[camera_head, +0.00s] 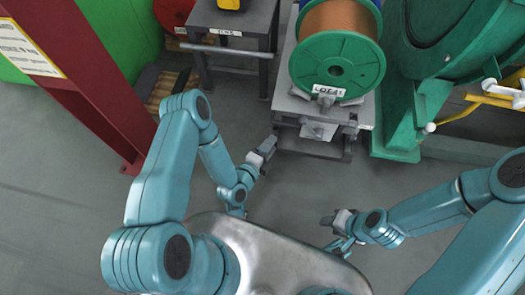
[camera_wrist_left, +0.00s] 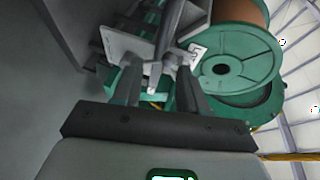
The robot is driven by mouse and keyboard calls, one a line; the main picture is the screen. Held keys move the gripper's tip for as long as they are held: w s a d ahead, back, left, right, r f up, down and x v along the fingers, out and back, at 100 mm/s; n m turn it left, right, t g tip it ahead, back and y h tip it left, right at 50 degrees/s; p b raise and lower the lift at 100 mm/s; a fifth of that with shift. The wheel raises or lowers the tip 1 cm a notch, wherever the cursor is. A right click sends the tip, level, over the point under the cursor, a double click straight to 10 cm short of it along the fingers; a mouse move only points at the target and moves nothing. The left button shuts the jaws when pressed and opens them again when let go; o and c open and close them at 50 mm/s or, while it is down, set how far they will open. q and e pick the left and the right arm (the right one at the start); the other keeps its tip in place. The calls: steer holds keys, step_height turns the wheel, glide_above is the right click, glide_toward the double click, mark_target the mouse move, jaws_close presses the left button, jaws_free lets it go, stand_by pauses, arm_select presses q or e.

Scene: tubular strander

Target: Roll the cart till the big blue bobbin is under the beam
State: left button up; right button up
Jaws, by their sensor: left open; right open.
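A large bobbin with a green flange (camera_head: 337,70) and brown winding sits on a low grey cart or stand (camera_head: 310,145) at the top centre, with a "LOT" label below it. In the left wrist view the green flange (camera_wrist_left: 232,68) is at the upper right. My left gripper (camera_head: 268,146) is open just left of the cart's front; its fingers (camera_wrist_left: 155,88) have grey cart parts beyond them. My right gripper (camera_head: 328,228) is open and apart from the cart. I cannot make out an overhead beam.
A red steel post (camera_head: 85,75) with a sign stands at the left. A grey table (camera_head: 240,20) with a horizontal bar stands left of the cart. A large green machine (camera_head: 440,60) and a yellow rail (camera_head: 465,112) are at the right. The floor in front is clear.

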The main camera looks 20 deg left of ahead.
arm_select(q)
steer(key=v, duration=0.4)
steer(key=shift+s+a+p, duration=0.1)
steer(key=shift+s+p, duration=0.2)
steer(key=shift+s, duration=0.05)
